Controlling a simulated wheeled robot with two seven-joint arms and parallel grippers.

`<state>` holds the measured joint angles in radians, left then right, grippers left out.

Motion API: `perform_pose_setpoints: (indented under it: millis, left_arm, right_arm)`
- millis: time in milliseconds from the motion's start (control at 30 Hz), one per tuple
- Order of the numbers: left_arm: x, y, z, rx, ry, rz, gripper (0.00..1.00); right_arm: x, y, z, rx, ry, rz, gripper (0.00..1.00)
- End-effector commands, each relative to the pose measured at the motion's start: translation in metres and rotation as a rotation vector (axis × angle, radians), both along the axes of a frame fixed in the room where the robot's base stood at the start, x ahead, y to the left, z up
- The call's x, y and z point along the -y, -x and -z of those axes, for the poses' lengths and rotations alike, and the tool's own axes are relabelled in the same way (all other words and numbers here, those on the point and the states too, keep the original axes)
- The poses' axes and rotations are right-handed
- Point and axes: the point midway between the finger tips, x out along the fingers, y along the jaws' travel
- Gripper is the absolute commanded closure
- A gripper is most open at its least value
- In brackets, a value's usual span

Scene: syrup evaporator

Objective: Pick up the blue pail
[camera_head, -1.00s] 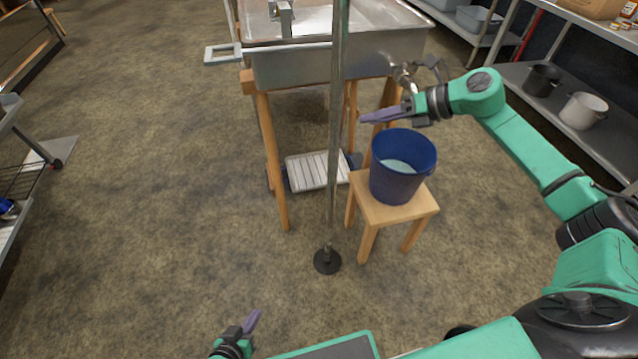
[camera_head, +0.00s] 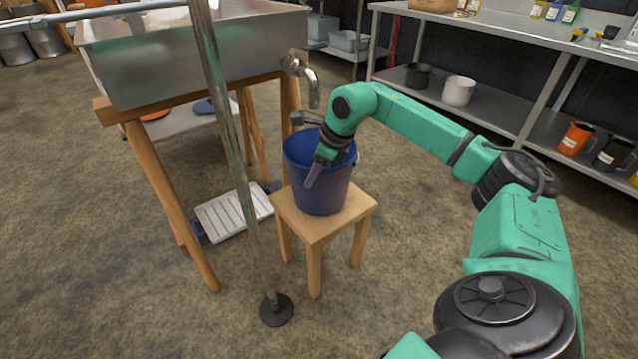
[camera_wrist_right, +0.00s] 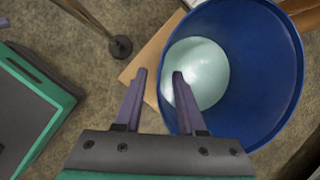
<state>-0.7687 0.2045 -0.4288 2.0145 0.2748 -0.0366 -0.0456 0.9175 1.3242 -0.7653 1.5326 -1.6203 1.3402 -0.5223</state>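The blue pail (camera_head: 325,192) stands upright on a small wooden stool (camera_head: 318,228) in the head view. My right gripper (camera_head: 318,170) is at the pail's near rim, pointing down, and one purple finger shows in front of the pail's wall. In the right wrist view, the pail (camera_wrist_right: 268,70) holds a pale liquid. There the right gripper (camera_wrist_right: 160,75) is open, with one finger over the inside of the pail and the other outside, the rim between them. I cannot tell whether either finger touches the wall. My left gripper is out of view.
A metal evaporator pan (camera_head: 190,60) on a wooden frame stands behind and left, its tap (camera_head: 305,75) near the pail. A metal pole (camera_head: 235,150) stands left of the stool. A shelf (camera_head: 495,115) with pots and mugs is at the right.

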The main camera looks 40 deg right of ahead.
Motion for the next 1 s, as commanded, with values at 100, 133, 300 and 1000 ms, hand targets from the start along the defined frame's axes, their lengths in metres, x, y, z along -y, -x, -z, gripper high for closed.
perform_pose_setpoints:
  millis: [100,133,300,1000]
  left_arm:
    - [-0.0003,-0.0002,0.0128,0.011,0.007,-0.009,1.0]
    - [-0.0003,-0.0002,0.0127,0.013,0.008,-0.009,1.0]
    - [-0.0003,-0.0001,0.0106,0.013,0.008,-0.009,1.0]
    - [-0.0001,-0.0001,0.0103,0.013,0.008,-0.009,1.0]
  right_arm:
    - [-0.003,-0.0068,0.0217,-0.001,-0.001,0.001,0.61]
    - [-0.0031,-0.0076,0.0222,0.0,0.0,0.001,0.61]
    - [-0.003,-0.0077,0.0204,0.0,0.0,0.001,0.61]
    - [-0.003,-0.0073,0.0207,-0.002,0.0,0.001,1.0]
